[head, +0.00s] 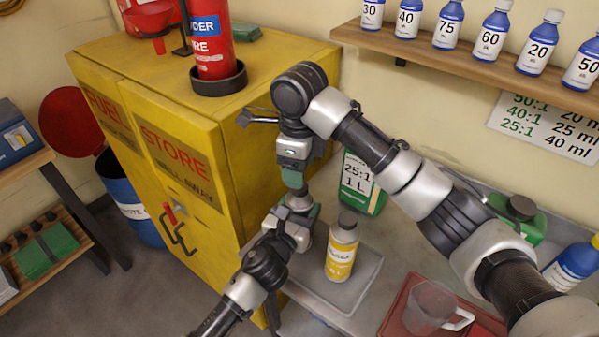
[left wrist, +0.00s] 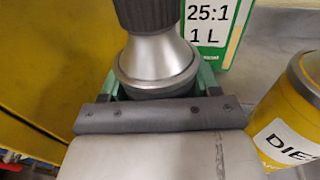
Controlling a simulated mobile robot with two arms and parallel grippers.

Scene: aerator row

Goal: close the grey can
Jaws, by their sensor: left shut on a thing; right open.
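The grey can (head: 298,201) has a silver conical shoulder and is mostly hidden by my grippers in the head view. In the left wrist view its shoulder (left wrist: 157,58) shows clearly, with a dark ridged cap (left wrist: 147,14) on top; I cannot tell how tight the cap is. My left gripper (head: 301,214) is shut on the can, its green fingers on either side in the left wrist view (left wrist: 160,90). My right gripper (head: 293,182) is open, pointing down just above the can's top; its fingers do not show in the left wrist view.
A yellow can (head: 341,252) with a dark cap stands close right of the grey can, on a grey tray (head: 361,281). A green-and-white 25:1 container (head: 357,180) stands behind. The yellow cabinet (head: 250,165) is close on the left. A red tray (head: 394,326) holds a clear jug (head: 428,303).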

